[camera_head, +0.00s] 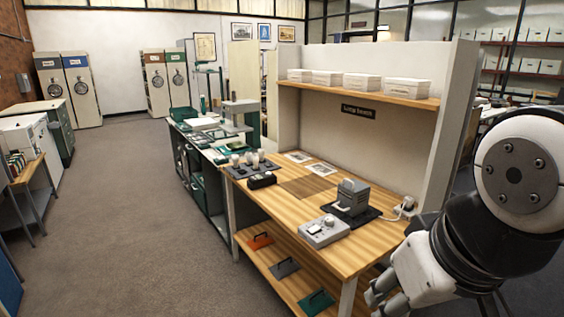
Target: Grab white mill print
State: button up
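Two flat white sheets that look like prints lie at the back of the wooden bench. One white print (299,157) is farther left and the other white print (321,169) is just in front and to its right. Their pictures are too small to tell which one is the mill. My gripper (383,297) is at the bottom edge, in front of the bench's right end and well apart from both sheets. It is partly cut off, so whether its fingers are open or shut is unclear.
The bench (372,255) also holds a grey device (352,196) on a dark mat, a grey control box (324,231), a black item (262,181) and a dark tray (237,171) with several small pieces. White boxes (362,81) line the shelf above. Open carpet (130,220) lies left.

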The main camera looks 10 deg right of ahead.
aim_at(297, 157)
jog(key=i+j+z, duration=0.85)
jog(key=j+z, duration=0.15)
jog(key=j, duration=0.25)
jog(key=i+j, duration=0.2)
jog(key=j, duration=0.15)
jog(key=i+j, duration=0.2)
jog(key=j, duration=0.15)
jog(key=i+j+z, duration=0.1)
jog(key=i+j, duration=0.3)
jog(key=j, duration=0.3)
jog(key=i+j, duration=0.2)
jog(key=j, duration=0.15)
jog(key=i+j+z, duration=0.1)
jog(key=j, duration=0.25)
jog(key=i+j, duration=0.3)
jog(key=j, duration=0.1)
